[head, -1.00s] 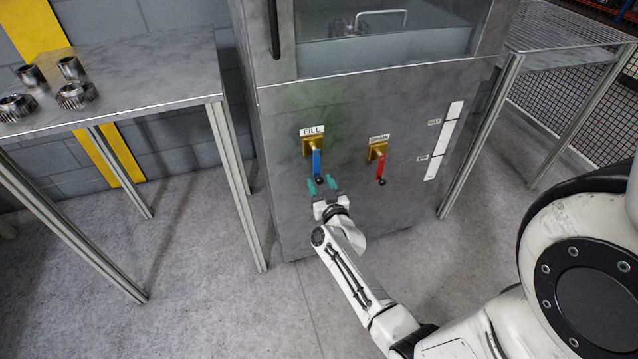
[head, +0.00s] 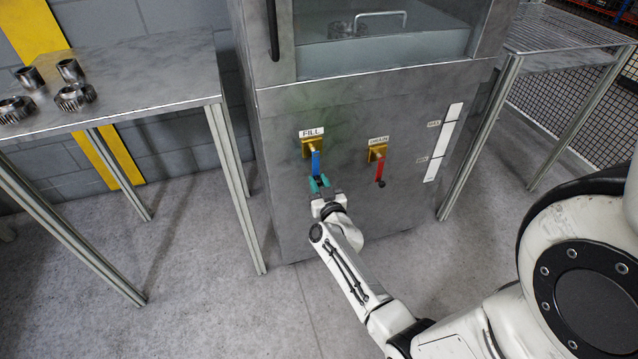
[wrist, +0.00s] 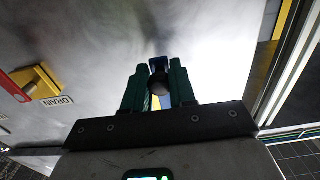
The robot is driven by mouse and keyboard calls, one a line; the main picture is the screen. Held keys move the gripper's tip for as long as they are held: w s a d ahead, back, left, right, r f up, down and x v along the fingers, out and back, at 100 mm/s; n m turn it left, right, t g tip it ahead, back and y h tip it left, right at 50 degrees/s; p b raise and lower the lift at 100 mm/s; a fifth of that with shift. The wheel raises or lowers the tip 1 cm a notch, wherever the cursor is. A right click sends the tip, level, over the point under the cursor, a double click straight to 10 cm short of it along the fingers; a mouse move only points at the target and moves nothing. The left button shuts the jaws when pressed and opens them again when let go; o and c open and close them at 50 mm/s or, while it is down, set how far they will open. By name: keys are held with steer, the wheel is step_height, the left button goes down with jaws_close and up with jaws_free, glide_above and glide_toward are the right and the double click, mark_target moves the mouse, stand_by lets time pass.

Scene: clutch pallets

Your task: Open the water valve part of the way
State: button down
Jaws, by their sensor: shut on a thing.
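The blue lever (head: 316,164) of the valve labelled FILL (head: 312,132) hangs down from its brass body (head: 312,148) on the front of the grey cabinet. My gripper (head: 319,183) is at the lower end of this lever, its green fingers shut on it. In the wrist view, my gripper (wrist: 158,88) has the lever's dark round knob (wrist: 159,84) between its fingers, with a strip of blue lever beside it. The fingers hide part of the lever's end. The red lever (head: 380,170) labelled DRAIN (head: 378,140) hangs down to the right, apart from my gripper.
A level gauge strip (head: 444,142) is on the cabinet's right side. A metal table (head: 150,85) with several gears and rings stands on the left. Another metal table (head: 565,38) stands on the right.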

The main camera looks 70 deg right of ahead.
steer(key=shift+s, duration=0.1)
stand_by(0.4)
steer(key=shift+s+d+r+n+p, duration=0.3)
steer(key=shift+s+d+n+p, duration=0.3)
steer(key=shift+n, duration=0.65)
steer(key=shift+s+d+r+n+p, duration=0.25)
steer(key=shift+s+d+n+p, duration=0.35)
steer(key=shift+n, duration=0.7)
steer(key=shift+s+d+r+n+p, duration=0.4)
steer(key=shift+s+n, duration=0.3)
steer(key=shift+n, duration=0.55)
steer(key=shift+d+f, duration=0.1)
steer(key=c, duration=1)
jaws_free()
steer(key=p+v, duration=0.3)
steer(key=v, duration=0.8)
steer(key=shift+d, duration=0.1)
